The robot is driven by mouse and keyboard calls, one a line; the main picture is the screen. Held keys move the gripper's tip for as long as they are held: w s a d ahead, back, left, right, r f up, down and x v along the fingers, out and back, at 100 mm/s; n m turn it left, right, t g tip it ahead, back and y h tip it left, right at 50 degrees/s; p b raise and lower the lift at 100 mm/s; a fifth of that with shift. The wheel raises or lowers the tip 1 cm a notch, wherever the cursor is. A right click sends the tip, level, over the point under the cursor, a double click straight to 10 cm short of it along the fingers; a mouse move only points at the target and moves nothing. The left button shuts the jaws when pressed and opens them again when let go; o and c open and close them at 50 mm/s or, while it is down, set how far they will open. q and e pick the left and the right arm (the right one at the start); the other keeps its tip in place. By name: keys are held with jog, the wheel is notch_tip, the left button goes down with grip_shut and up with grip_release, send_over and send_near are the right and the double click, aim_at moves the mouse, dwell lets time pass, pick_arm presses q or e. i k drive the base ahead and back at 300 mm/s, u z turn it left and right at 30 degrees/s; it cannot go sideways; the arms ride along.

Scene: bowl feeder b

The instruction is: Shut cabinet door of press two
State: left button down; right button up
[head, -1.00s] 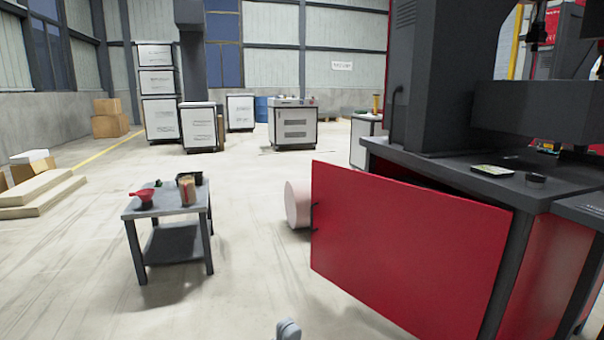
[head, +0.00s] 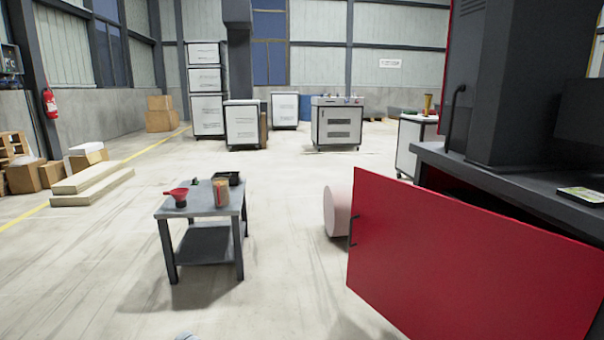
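The red cabinet door (head: 465,262) of the press stands open at the right of the head view, swung out from the dark machine body. Its dark handle (head: 352,230) is at the door's left edge. The press (head: 505,100) has a dark grey column and a dark worktop, and a gap shows between the door's top edge and the worktop. A small pale grey piece (head: 187,337), perhaps part of my arm, just shows at the bottom edge. Neither gripper can be made out, and nothing is seen touching the door.
A small grey table (head: 203,208) with a red funnel (head: 178,196) and containers stands left of the door. A pale pink cylinder (head: 338,210) lies on the floor behind the door's handle edge. Open floor lies between table and door. Pallets and boxes are far left.

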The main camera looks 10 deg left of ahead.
aim_at(435, 266)
jog(key=u, duration=0.4)
jog(key=i, duration=0.75)
jog(key=z, duration=0.65)
jog(key=i, duration=0.75)
jog(key=z, duration=0.85)
